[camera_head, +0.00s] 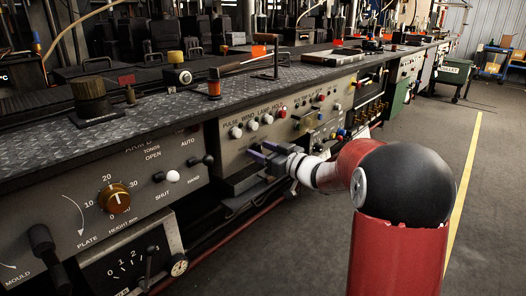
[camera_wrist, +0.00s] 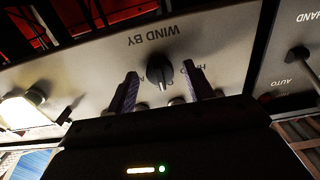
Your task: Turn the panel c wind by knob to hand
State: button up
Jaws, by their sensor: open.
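In the wrist view the wind by knob (camera_wrist: 160,72) is a black pointer knob on the grey panel (camera_wrist: 100,62), under upside-down "WIND BY" lettering. A pale line shows on the knob; its exact setting is hard to read. My gripper (camera_wrist: 163,76) is open, with one purple-grey finger on each side of the knob. I cannot tell whether the fingers touch it. The position lettering is partly hidden behind the fingers. In the head view my gripper (camera_head: 259,151) is at the front of the middle panel, and the knob cannot be made out there.
A black lever (camera_wrist: 299,54) by "HAND" and "AUTO" lettering is on the neighbouring panel at right in the wrist view. White knobs (camera_head: 252,125) sit above my gripper in the head view. The bench top (camera_head: 150,110) overhangs the panels. Open floor (camera_head: 480,180) lies at right.

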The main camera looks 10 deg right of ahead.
jog(key=c, duration=1)
jog(key=shift+o, duration=0.2)
jog(key=shift+f+n+b, duration=0.1)
jog(key=shift+n+b, duration=0.2)
jog(key=shift+b, duration=0.05)
jog(key=n+b, duration=0.3)
jog(key=shift+f+n, duration=0.1)
jog(key=shift+n, duration=0.3)
jog(key=shift+n+b, duration=1.65)
jog(key=shift+n, duration=0.55)
